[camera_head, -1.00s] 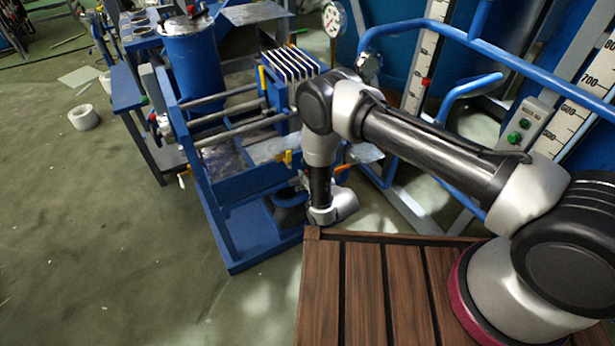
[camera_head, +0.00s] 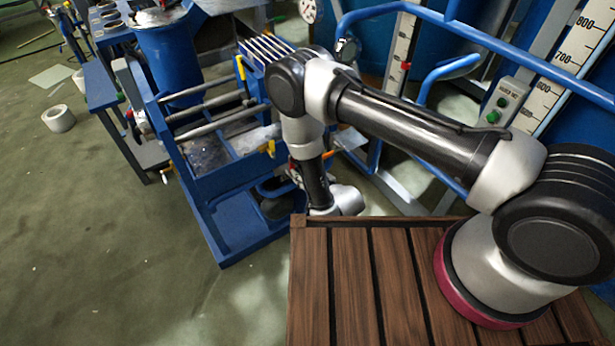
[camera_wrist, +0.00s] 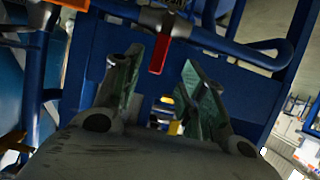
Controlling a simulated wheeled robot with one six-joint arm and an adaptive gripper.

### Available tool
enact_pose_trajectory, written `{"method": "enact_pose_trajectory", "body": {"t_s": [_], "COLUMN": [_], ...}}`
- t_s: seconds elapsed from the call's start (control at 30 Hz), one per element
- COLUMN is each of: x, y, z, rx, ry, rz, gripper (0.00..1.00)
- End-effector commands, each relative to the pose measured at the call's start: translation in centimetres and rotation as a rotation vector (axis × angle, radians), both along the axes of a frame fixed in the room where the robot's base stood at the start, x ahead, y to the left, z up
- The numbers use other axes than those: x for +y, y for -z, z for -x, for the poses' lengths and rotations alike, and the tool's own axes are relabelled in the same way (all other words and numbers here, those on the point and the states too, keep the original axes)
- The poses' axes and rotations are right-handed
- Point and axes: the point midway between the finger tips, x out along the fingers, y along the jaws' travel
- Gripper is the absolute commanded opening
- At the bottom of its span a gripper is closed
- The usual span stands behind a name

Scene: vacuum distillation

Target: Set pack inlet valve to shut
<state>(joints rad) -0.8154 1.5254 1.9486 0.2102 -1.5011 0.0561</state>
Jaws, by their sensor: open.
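In the wrist view, my gripper (camera_wrist: 159,66) is open, with its two greenish fingers apart. A red valve handle (camera_wrist: 160,53) hangs down from a metal valve body (camera_wrist: 160,17) and shows between the fingertips. I cannot tell whether it touches a finger or lies beyond them. A yellow handle (camera_wrist: 168,101) shows farther off through the gap. In the head view, my gripper is hidden behind my wrist, close to the blue frame (camera_head: 222,225). Yellow handles (camera_head: 270,148) and an orange handle (camera_head: 330,154) sit on this equipment. No label shows which is the pack inlet valve.
A blue pipe (camera_wrist: 250,55) curves close on the right in the wrist view. Open floor (camera_head: 90,240) lies at left, with a white ring (camera_head: 58,118).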

Motion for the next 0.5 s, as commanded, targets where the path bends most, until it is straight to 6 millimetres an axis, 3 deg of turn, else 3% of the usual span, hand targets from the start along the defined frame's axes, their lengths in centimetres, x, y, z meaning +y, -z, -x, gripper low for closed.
{"method": "enact_pose_trajectory", "body": {"t_s": [0.2, 0.5], "x": [-1.2, -1.4], "y": [-1.0, -1.1], "z": [2.0, 2.2], "rx": [0.0, -0.001], "ry": [-0.001, -0.001], "rz": [0.0, -0.001], "gripper": [0.41, 0.41]}}
